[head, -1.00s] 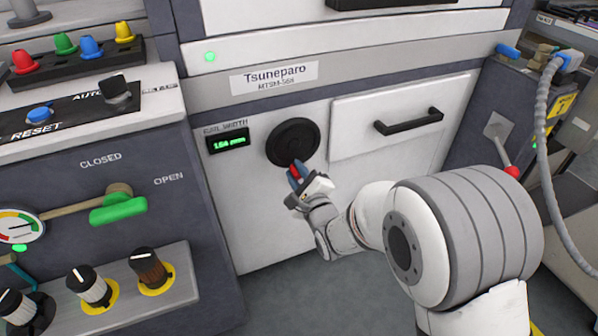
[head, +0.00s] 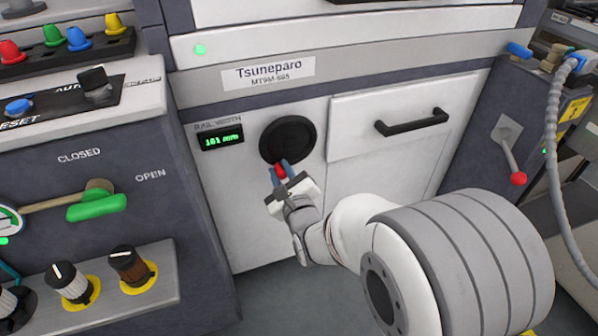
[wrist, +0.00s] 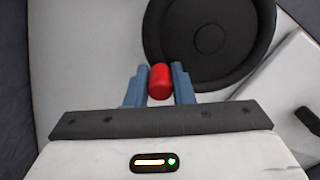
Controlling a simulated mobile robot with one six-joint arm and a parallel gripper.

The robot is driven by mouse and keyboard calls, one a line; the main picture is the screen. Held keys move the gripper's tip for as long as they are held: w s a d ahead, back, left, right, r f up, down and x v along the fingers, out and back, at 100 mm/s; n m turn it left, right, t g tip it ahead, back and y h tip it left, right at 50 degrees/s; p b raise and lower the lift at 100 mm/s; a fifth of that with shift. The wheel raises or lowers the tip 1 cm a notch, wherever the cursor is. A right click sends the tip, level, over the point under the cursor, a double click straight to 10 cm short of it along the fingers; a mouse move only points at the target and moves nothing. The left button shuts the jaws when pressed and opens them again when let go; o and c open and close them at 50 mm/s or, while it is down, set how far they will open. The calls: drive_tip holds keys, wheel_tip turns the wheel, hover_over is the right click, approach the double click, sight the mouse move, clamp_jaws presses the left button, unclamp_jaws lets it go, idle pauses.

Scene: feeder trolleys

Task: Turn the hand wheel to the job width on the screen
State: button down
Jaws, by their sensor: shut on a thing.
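The black round hand wheel (head: 290,138) sits on the white front panel of the Tsuneparo machine. It also shows in the wrist view (wrist: 208,35). Its red knob (wrist: 160,82) is at the wheel's lower edge, slightly left of its centre in the head view. My gripper (head: 280,171) is shut on the red knob, with a blue finger on each side of it. The green display (head: 221,138) under the "RAIL WIDTH" label, left of the wheel, appears to read 161 mm. I see no screen with a job width in these views.
A drawer-like panel with a black handle (head: 411,122) is right of the wheel. A lever with a red ball (head: 518,178) stands further right. The left console carries a green lever (head: 96,206) and several knobs. Grey floor lies below the machine.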

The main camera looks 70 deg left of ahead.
drive_tip(key=shift+s+a+r+m, duration=0.2)
drive_tip(key=shift+s+r+m, duration=0.1)
drive_tip(key=shift+r+m, duration=0.1)
drive_tip(key=c, duration=1.5)
unclamp_jaws()
drive_tip(key=shift+o, duration=1.2)
drive_tip(key=shift+a+f, duration=0.1)
drive_tip(key=shift+f, duration=0.15)
drive_tip(key=shift+w, duration=0.1)
drive_tip(key=d+p, duration=0.1)
drive_tip(key=d, duration=0.7)
drive_tip(key=shift+p, duration=0.3)
drive_tip(key=shift+w+a, duration=0.1)
